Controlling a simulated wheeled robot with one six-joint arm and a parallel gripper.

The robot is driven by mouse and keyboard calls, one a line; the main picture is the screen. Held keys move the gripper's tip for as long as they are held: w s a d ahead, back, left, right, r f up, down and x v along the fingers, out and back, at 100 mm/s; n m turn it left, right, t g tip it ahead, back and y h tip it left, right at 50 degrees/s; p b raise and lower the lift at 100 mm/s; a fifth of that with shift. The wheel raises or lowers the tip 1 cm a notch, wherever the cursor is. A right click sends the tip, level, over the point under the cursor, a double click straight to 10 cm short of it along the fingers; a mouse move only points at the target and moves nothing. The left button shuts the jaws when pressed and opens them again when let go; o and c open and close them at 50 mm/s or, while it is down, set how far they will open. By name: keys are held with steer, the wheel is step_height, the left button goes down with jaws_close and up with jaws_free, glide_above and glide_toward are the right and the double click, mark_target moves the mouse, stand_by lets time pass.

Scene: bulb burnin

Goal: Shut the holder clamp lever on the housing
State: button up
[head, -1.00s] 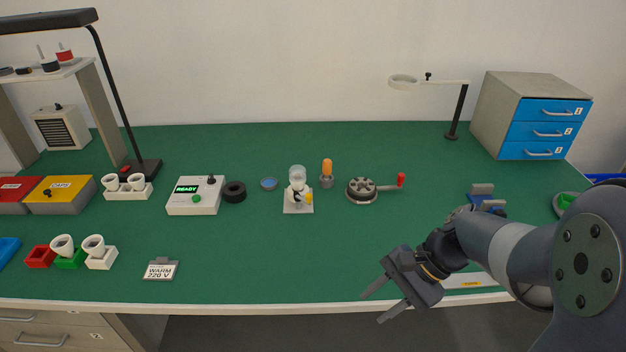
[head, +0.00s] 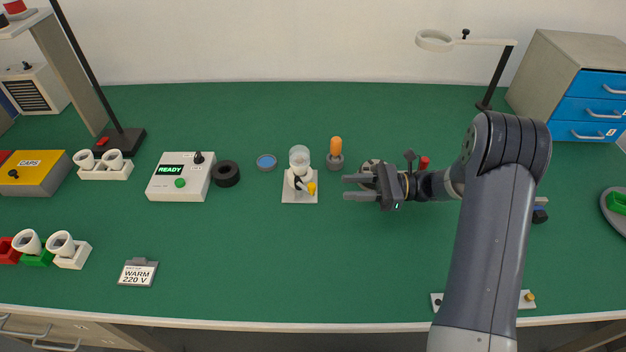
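The housing (head: 298,178) is a white holder on a pale square plate (head: 299,199), near the middle of the green table, with a clear glass bulb (head: 299,156) upright in its top. The holder clamp lever has a yellow tip (head: 311,189) that sticks out at the housing's front right. A dark part lies beside the lever; its exact position is too small to tell. My gripper (head: 345,188) is open and empty, pointing left, a short way to the right of the lever and apart from it.
An orange bulb in a grey base (head: 335,154) stands right behind the housing, close to my gripper. A red-handled round device is partly hidden behind my gripper. A black ring (head: 226,173), a blue dish (head: 266,162) and a READY box (head: 181,177) stand left.

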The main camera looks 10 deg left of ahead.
mark_target(312, 191)
steer(key=p+x, duration=0.1)
steer(key=x, duration=0.9)
steer(key=shift+s, duration=0.1)
steer(key=shift+c, duration=0.5)
jaws_close()
